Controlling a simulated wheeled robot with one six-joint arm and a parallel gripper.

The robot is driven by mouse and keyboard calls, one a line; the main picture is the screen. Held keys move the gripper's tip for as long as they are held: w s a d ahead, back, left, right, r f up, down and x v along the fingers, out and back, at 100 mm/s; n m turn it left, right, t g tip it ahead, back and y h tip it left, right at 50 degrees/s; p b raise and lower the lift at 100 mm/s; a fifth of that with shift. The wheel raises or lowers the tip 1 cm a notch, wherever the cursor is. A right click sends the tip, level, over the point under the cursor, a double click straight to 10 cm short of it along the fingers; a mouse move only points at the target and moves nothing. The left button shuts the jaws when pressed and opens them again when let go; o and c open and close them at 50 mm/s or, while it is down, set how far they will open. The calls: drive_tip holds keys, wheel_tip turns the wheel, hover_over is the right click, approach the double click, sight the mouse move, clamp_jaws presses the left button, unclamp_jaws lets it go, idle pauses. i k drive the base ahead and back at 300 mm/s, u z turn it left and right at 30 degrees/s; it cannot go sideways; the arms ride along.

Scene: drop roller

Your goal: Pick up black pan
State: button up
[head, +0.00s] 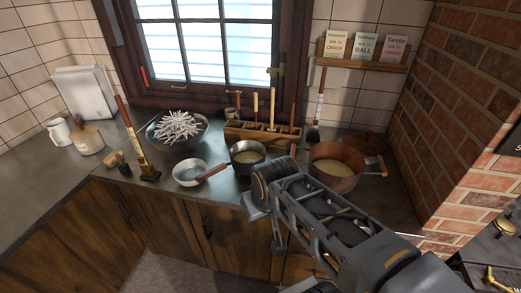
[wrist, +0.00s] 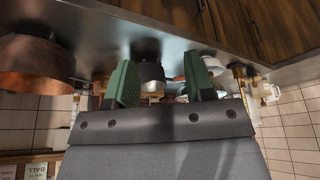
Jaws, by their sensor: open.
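The black pan (head: 247,153) is a small dark round pot with pale contents, upright on the grey counter in the head view. A reddish-brown handle (head: 213,172) lies at its lower left; I cannot tell whether it belongs to this pan or to the silver pan beside it. My gripper (wrist: 160,82) is open, with two green fingers apart and nothing held. In the wrist view, which is upside down, a dark and silvery vessel (wrist: 151,72) shows between the fingers, farther off. In the head view my arm hides the fingertips, in front of the pan.
A silver pan (head: 187,174) stands left of the black pan and a copper pot (head: 336,180) right of it. Behind are a wooden tool box (head: 245,134) and a bowl of white sticks (head: 160,143). A brush (head: 140,157) stands left. The brick wall (head: 465,130) bounds the right.

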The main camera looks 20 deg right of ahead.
sight(243, 154)
drive_tip(key=z, duration=0.2)
drive_tip(key=i, duration=0.15)
drive_tip(key=z, duration=2.45)
drive_tip(key=k, duration=1.55)
drive_tip(key=u, duration=2.3)
drive_tip(key=i, duration=0.5)
drive_tip(key=z, duration=0.05)
